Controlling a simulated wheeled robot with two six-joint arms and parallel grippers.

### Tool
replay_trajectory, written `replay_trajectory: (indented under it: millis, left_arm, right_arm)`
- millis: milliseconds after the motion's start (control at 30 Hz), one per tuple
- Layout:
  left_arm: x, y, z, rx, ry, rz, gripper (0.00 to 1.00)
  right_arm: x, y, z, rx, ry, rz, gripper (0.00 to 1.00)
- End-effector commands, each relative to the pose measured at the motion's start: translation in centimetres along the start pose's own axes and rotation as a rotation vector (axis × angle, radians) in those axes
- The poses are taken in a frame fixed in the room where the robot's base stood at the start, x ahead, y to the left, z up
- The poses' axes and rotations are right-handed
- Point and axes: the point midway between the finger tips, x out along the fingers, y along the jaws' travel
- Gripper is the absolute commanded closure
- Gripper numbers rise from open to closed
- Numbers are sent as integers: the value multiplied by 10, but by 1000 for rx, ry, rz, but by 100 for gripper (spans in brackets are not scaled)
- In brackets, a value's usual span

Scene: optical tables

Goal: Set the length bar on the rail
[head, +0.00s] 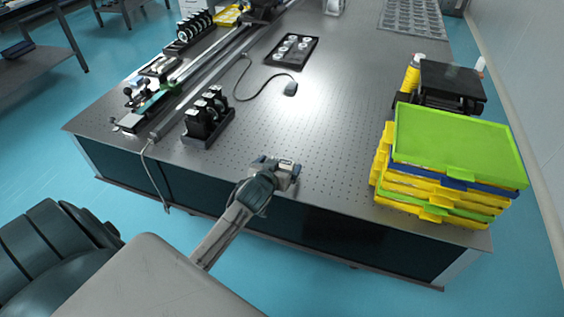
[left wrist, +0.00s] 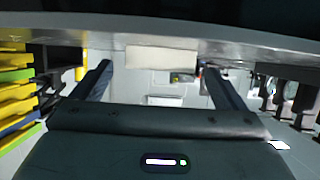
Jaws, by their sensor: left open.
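A long silver rail (head: 200,90) runs along the left side of the optical table, beside a second track with small fittings on it. My left gripper (head: 288,168) is over the table's front edge, far from the rail, with its fingers apart. In the left wrist view, a pale rectangular block (left wrist: 162,58) shows between the two open fingers, apart from both. I cannot tell for sure that it is the length bar; the gripper hides that spot in the head view. My right gripper is out of view.
Stacked green and yellow trays (head: 455,145) stand at the table's right front. A black holder with posts (head: 207,118) stands at the rail's near end. A cabled dark device (head: 291,89) and a black tray (head: 292,50) lie farther back. The table (head: 325,125) is clear in the middle.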

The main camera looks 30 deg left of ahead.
Motion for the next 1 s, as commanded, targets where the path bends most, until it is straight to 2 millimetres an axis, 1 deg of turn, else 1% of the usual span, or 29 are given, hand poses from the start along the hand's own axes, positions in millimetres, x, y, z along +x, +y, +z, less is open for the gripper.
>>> replay_trajectory:
  millis: [33,100,200,300,467,500,567,600,733,800,1000]
  left_arm:
    - [7,0,-4,-1,-1,-1,6]
    - [17,0,-3,0,0,0,6]
    - [26,0,-2,1,0,0,6]
    - [30,0,-1,1,0,1,6]
    - [30,0,-1,1,0,1,6]
    - [30,0,-1,1,0,1,10]
    - [30,0,-1,1,0,1,22]
    - [30,0,-1,1,0,1,30]
    - [30,0,-1,1,0,1,55]
    - [30,0,-1,1,1,1,63]
    - [30,0,-2,1,1,1,63]
  right_arm:
    - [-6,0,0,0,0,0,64]
    - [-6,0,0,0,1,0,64]
    - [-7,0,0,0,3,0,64]
    - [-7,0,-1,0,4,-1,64]
    - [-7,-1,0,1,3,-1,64]
    - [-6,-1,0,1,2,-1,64]
    - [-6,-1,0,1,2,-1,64]
    - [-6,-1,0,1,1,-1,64]
    - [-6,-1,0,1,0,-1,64]
    - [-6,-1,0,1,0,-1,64]
    - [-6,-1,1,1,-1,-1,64]
